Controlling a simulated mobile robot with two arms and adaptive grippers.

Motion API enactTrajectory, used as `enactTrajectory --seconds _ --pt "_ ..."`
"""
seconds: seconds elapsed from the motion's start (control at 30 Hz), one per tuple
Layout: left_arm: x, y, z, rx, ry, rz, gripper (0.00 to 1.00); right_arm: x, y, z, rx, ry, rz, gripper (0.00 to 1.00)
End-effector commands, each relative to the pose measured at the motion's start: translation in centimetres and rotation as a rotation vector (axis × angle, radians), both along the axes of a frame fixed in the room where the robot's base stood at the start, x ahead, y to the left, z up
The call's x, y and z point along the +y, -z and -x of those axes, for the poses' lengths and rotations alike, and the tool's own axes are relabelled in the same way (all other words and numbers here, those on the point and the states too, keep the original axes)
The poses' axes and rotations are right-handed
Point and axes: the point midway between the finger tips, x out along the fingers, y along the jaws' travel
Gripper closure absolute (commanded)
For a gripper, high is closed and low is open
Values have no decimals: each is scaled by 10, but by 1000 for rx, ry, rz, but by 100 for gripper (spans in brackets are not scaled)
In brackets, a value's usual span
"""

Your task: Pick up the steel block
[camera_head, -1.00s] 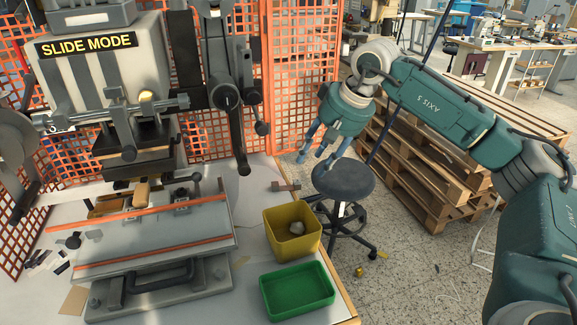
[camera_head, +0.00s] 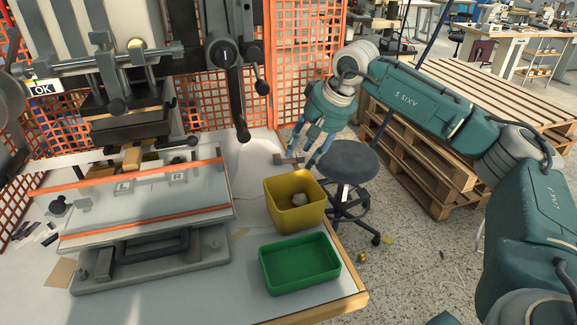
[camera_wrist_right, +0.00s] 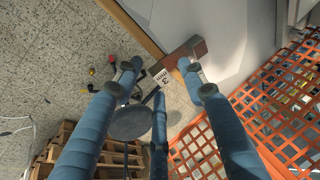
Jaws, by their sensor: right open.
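I cannot tell if a finger touches the piece. My left gripper is out of view.
A yellow bin (camera_head: 270,205) with a pale lump in it and an empty green tray (camera_head: 263,272) stand near the table's right edge. The press (camera_head: 125,100) fills the left. An orange mesh fence (camera_head: 305,50) rises behind. A stool (camera_head: 347,163) stands beside the table.

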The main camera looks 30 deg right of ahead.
Motion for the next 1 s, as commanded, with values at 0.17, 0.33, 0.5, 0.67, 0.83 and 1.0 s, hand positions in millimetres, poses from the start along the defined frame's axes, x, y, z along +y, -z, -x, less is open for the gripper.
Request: enactTrajectory --seconds 0.17,0.33,0.5,0.67,0.83,1.0 --pt "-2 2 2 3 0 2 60 1 3 -2 -2 0 0 59" --pt "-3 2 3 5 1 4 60 0 3 -2 -1 0 0 79" --pt "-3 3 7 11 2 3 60 0 3 -2 -1 0 0 100" --pt "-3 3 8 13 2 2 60 1 2 -2 -2 0 0 100" --pt "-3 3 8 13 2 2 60 1 -2 -2 -4 0 -1 100" --pt "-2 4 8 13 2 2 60 1 -19 -3 -6 -1 -1 100"
